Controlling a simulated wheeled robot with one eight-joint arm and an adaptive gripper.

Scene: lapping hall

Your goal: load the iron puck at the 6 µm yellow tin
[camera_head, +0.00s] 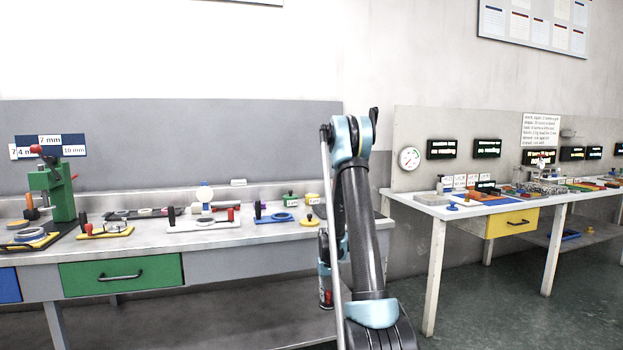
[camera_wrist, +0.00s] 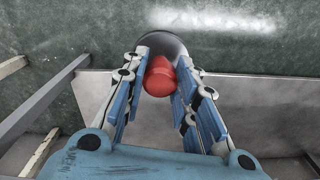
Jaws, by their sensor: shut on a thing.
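My gripper (camera_wrist: 167,82) is shut on a piece with a red knob (camera_wrist: 160,78) and a grey round body beyond it, which looks like the iron puck. In the head view my gripper (camera_head: 326,292) hangs low in front of the left bench's right end, with a little red showing; the arm partly hides it. A small yellow tin (camera_head: 313,199) stands at the back right of the left bench, beside a green tin (camera_head: 290,200). Their labels are too small to read. A yellow round piece with a dark knob (camera_head: 312,222) sits in front of the yellow tin.
The left bench (camera_head: 220,240) holds a green press (camera_head: 58,190), white and blue plates with rings, and knobbed pieces. A second bench (camera_head: 440,207) with gauges and displays stands at right. Green floor (camera_head: 470,290) is open between them. The wrist view shows floor and a grey shelf below.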

